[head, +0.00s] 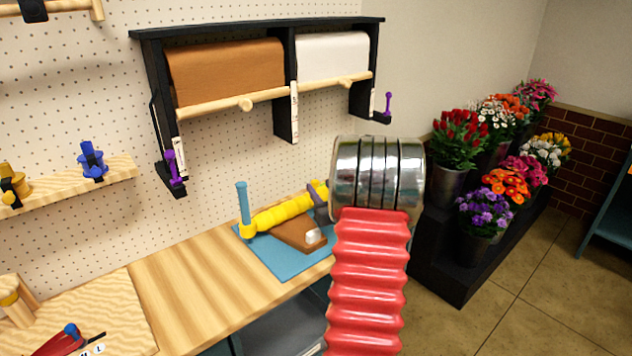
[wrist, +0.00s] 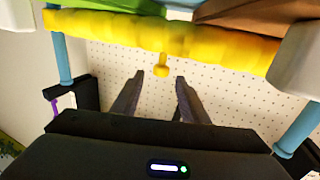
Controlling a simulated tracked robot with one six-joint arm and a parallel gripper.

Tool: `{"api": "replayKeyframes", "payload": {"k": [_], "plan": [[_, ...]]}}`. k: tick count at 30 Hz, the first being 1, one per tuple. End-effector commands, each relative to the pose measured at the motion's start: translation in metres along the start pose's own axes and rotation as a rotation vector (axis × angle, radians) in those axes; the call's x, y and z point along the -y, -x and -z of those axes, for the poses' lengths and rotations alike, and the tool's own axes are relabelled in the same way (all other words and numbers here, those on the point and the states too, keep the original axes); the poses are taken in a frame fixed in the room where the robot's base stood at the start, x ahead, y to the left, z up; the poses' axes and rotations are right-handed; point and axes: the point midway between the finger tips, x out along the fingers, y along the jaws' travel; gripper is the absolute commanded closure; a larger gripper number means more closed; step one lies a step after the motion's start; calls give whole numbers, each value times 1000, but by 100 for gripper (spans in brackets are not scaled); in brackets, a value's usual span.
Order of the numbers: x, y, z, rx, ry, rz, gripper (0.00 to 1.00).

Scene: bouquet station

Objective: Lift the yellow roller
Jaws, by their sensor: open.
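The yellow roller (head: 280,215) is a long lumpy bar at the back of the worktable, over a blue mat (head: 262,250). A blue post (head: 243,208) stands at its left end; my arm partly hides its right end. In the wrist view the roller (wrist: 200,42) spans the top, with a small yellow knob (wrist: 161,66) at its middle and blue posts at both ends. My gripper (wrist: 160,76) is open and empty, its fingertips short of the roller bar and on either side of the knob's line. In the head view a dark part of my gripper (head: 321,203) shows beside the roller.
A brown block (head: 298,234) with a white piece lies on the mat in front of the roller. A black paper-roll rack (head: 285,85) hangs on the pegboard above. Flower buckets (head: 448,185) stand at right.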

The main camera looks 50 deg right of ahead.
Motion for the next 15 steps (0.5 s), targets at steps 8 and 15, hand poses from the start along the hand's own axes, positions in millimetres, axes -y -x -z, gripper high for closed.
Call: {"api": "replayKeyframes", "payload": {"k": [8,15], "plan": [[0,-38,0,0,1,1,60],[0,-51,0,-1,1,1,60]]}}
